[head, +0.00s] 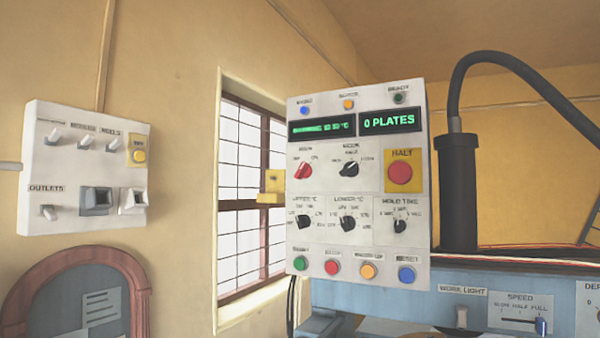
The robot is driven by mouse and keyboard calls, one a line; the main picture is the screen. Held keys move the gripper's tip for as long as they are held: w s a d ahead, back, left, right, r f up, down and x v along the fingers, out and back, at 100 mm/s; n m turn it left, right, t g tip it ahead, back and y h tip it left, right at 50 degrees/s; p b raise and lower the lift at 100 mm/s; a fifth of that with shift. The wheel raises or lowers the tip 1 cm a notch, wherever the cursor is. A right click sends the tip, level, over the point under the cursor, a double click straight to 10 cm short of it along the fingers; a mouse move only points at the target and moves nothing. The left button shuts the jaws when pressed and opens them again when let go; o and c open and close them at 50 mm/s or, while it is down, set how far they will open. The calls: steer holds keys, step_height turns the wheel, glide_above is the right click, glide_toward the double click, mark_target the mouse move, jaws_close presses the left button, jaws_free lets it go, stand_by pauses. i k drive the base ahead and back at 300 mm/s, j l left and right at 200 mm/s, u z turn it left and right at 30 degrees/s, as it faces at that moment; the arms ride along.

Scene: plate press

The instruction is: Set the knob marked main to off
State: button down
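A grey control box (415,280) stands in the middle of the head view. A red rotary knob (303,171) sits at its upper left, below the dark display; the small label above it is blurred but looks like the main one. The knob's grip lies slantwise, from lower left to upper right. I cannot clearly read which marked position it points at. A black knob (349,169) sits to its right. My gripper is not in this view, and nothing covers the red knob.
A red HALT button (400,173) on a yellow plate is at the right. Three black dials and a row of coloured buttons sit lower. A yellow bracket (271,187) juts from the box's left side. A switch panel (85,165) hangs on the left wall.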

mark_target(305, 171)
steer(key=k, duration=0.65)
steer(key=k+j+z, duration=0.1)
steer(key=j+z, duration=0.4)
steer(key=j, duration=0.75)
